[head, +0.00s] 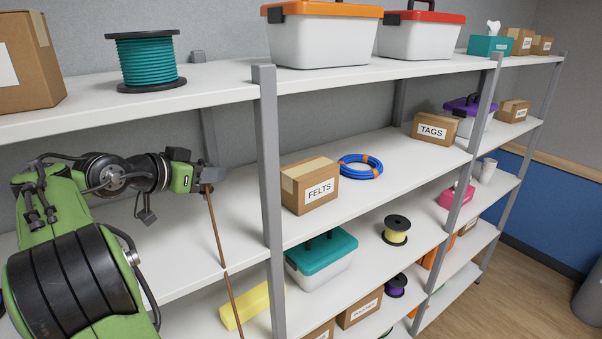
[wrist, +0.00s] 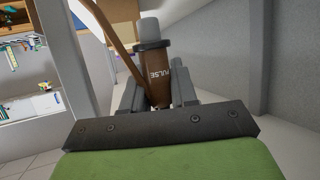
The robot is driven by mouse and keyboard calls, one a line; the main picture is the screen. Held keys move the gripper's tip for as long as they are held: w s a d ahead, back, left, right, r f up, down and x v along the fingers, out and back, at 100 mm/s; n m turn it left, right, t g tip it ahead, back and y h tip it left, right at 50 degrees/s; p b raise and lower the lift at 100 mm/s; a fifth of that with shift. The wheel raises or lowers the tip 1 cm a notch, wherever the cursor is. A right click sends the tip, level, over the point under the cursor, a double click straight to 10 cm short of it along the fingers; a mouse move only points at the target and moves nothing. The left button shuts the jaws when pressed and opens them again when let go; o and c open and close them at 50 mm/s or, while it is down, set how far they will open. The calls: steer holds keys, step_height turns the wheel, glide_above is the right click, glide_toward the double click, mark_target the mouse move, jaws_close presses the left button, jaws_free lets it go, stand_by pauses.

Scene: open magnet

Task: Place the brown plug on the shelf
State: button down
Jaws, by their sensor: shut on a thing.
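The brown plug (wrist: 158,88) has a grey tip and the word PULSE on its body. In the wrist view it stands between the fingers of my gripper (wrist: 156,96), which is shut on it. In the head view my gripper (head: 209,183) is at the left bay, above the middle shelf board (head: 188,262). A brown cable (head: 218,235) hangs down from it past the board's front edge. The plug's body is hard to make out in the head view. The shelf is a white unit with grey posts.
A grey post (head: 266,170) stands just right of my gripper. Beyond it are the FELTS box (head: 311,186) and a blue cable coil (head: 360,166). A teal spool (head: 147,62) and a cardboard box (head: 28,65) are on the board above. The middle board looks clear around my gripper.

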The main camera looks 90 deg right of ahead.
steer(key=shift+s+a+f+b, duration=0.1)
steer(key=shift+a+f+b, duration=0.3)
steer(key=shift+a+f, duration=0.4)
steer(key=f, duration=0.3)
steer(key=f+b, duration=0.1)
steer(key=f, duration=0.1)
steer(key=d+f, duration=0.1)
steer(key=f, duration=0.2)
steer(key=shift+f+b, duration=0.3)
steer(key=shift+b, duration=0.05)
steer(key=c, duration=0.9)
jaws_free()
steer(key=shift+r+p, duration=0.3)
steer(key=shift+r, duration=0.05)
steer(key=p+v, duration=0.1)
steer(key=v, duration=1.1)
steer(key=shift+f, duration=0.15)
